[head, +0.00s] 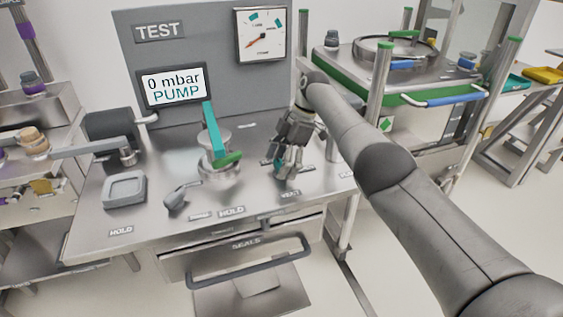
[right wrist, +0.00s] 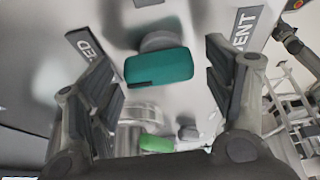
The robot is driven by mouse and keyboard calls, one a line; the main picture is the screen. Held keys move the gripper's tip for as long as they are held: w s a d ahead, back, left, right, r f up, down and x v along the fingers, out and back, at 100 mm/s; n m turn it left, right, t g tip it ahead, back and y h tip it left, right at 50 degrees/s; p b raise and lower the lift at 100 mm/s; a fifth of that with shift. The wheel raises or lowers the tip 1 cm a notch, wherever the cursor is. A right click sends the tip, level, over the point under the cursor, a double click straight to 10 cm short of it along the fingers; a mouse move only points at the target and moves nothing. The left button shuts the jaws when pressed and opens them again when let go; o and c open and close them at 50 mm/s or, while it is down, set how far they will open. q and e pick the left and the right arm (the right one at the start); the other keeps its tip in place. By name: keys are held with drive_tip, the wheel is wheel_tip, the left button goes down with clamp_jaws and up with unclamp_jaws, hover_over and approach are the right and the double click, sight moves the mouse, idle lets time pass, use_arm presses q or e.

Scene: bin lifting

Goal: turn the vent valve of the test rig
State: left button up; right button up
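The vent valve has a teal handle (right wrist: 159,66) on a round grey stem, next to a "VENT" label (right wrist: 243,28) in the right wrist view. In the head view the handle (head: 278,164) is mostly hidden by my right gripper (head: 288,168). That gripper points down over the valve at the right of the test rig's steel top (head: 150,218). In the right wrist view the gripper (right wrist: 163,75) is open, one finger on each side of the handle, with visible gaps. My left gripper is not in view.
A metal pot with a teal lever (head: 213,130) and green handle (head: 227,160) stands left of my right gripper. The display (head: 173,87) reads "0 mbar PUMP". A dial gauge (head: 262,35) hangs on the back panel. A cart (head: 450,96) stands at the right.

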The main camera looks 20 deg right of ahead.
sight(281, 163)
drive_tip(key=shift+r, duration=0.15)
wheel_tip(281, 163, up, 10)
idle(0.6)
drive_tip(key=shift+f, duration=0.2)
